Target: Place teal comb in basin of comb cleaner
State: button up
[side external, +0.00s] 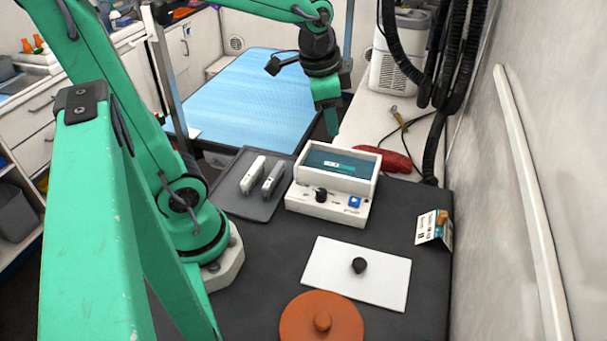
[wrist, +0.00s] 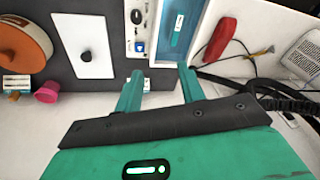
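The comb cleaner (side external: 328,205) is a white box with a black knob and a blue button on its front. Its open basin (side external: 371,184) holds teal liquid. A small teal piece with a white patch, which looks like the teal comb (side external: 346,166), lies inside the basin; it also shows in the wrist view (wrist: 178,22). My gripper (side external: 328,125) points down behind the cleaner, apart from it in the side view. In the wrist view my gripper (wrist: 160,70) has its two teal fingers spread with nothing between them.
A grey tray (side external: 228,205) with two clippers stands left of the cleaner. A white lid (side external: 330,270) with a black knob and a round orange lid (side external: 300,320) lie in front. A red case (side external: 395,160) and cables lie behind right. A small card (side external: 430,232) stands near the wall.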

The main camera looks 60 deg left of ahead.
jog(key=s+d+r+n+t, duration=0.2)
jog(key=s+n+t, duration=0.1)
jog(key=s, duration=0.5)
jog(key=shift+d+r+n, duration=0.25)
jog(key=shift+d+n, duration=0.1)
jog(key=shift+n, duration=0.55)
